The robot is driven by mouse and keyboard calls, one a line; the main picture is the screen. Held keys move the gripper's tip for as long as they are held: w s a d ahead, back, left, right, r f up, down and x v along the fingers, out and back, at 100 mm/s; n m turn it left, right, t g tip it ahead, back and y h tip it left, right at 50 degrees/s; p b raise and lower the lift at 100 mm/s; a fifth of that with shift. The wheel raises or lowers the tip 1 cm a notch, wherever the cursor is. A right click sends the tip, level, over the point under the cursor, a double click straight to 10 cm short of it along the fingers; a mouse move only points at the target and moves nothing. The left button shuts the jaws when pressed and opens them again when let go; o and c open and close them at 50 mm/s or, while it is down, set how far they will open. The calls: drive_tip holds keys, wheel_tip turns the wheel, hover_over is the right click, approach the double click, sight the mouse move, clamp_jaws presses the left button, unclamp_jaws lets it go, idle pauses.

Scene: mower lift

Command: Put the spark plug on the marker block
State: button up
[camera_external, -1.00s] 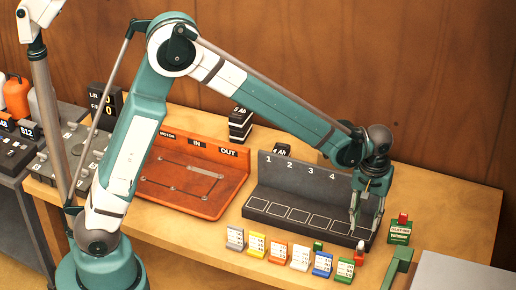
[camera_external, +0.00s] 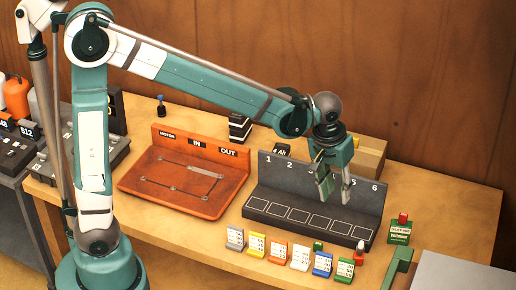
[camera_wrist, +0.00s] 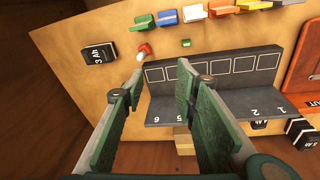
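A small upright piece with a white top and red base (camera_external: 359,253) stands in front of the dark rack's right end; it looks like the spark plug. It also shows in the wrist view (camera_wrist: 144,51). A small green cube (camera_external: 318,246), possibly the marker block, sits in front of the rack among the coloured cards; the wrist view shows it too (camera_wrist: 186,43). My gripper (camera_external: 334,201) is open and empty above the rack's right half. In the wrist view its fingers (camera_wrist: 160,72) are wide apart, with both small pieces beyond the tips.
The dark numbered rack (camera_external: 262,207) has empty outlined squares and an upright back wall. Several coloured cards (camera_external: 273,251) stand close in front. A green box with a red top (camera_external: 399,231) is at right, an orange tray (camera_external: 150,187) at left, a cardboard box (camera_external: 372,156) behind.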

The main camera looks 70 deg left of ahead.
drive_tip(key=s+a+r+m+t, duration=0.1)
drive_tip(key=s+a+r+m, duration=0.1)
drive_tip(key=s, duration=0.7)
drive_tip(key=s+a+r+m+t, duration=0.2)
drive_tip(key=s, duration=0.7)
drive_tip(key=s+a+r+m+t, duration=0.2)
drive_tip(key=s+a, duration=0.1)
drive_tip(key=s, duration=0.6)
drive_tip(key=shift+a, duration=0.1)
wheel_tip(320, 180, down, 7)
drive_tip(key=b, duration=0.7)
idle(0.8)
